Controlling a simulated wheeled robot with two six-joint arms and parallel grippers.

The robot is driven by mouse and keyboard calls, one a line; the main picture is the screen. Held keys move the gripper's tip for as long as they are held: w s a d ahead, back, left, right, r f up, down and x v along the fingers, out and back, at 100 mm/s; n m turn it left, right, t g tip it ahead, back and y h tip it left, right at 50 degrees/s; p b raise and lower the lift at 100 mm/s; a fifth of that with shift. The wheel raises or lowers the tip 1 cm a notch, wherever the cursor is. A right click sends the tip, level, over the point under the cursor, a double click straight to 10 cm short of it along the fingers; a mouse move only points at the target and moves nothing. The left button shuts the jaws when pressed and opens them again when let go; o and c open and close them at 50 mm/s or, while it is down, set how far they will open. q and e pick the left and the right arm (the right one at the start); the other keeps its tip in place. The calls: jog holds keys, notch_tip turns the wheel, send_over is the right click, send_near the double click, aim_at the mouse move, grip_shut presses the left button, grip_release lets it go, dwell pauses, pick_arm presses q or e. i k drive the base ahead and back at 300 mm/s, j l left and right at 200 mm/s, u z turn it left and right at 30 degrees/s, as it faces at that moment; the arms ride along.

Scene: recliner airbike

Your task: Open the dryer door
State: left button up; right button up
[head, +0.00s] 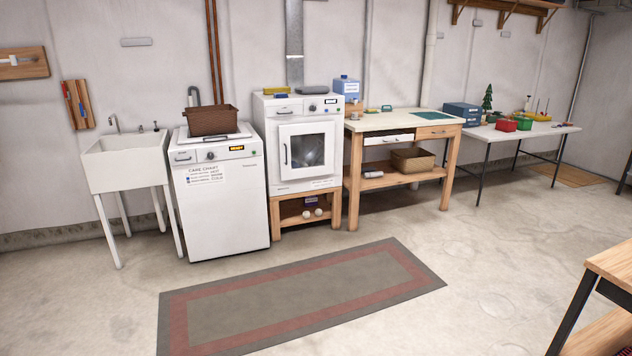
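The white dryer (274,172) stands against the back wall on a low wooden stand. Its square front door (305,149) has a dark glass window and looks shut. A dark vertical handle (286,154) is on the door's left side. Control knobs and a small display are on the panel above the door. Neither of my grippers shows in the head view.
A white top-loading washer (225,205) with a brown basket (212,120) on it stands left of the dryer, beside a sink (125,165). A workbench (395,122) stands close on the right. A flat rug (300,295) lies in front. A wooden table (610,265) is at the right edge. Much floor is clear.

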aim_at(286, 132)
jog(key=i, duration=3.65)
jog(key=i+z, duration=0.1)
jog(key=i, duration=0.4)
jog(key=i+j+z, duration=0.1)
jog(key=i, duration=0.35)
jog(key=i+j+z, duration=0.15)
jog(key=i, duration=0.35)
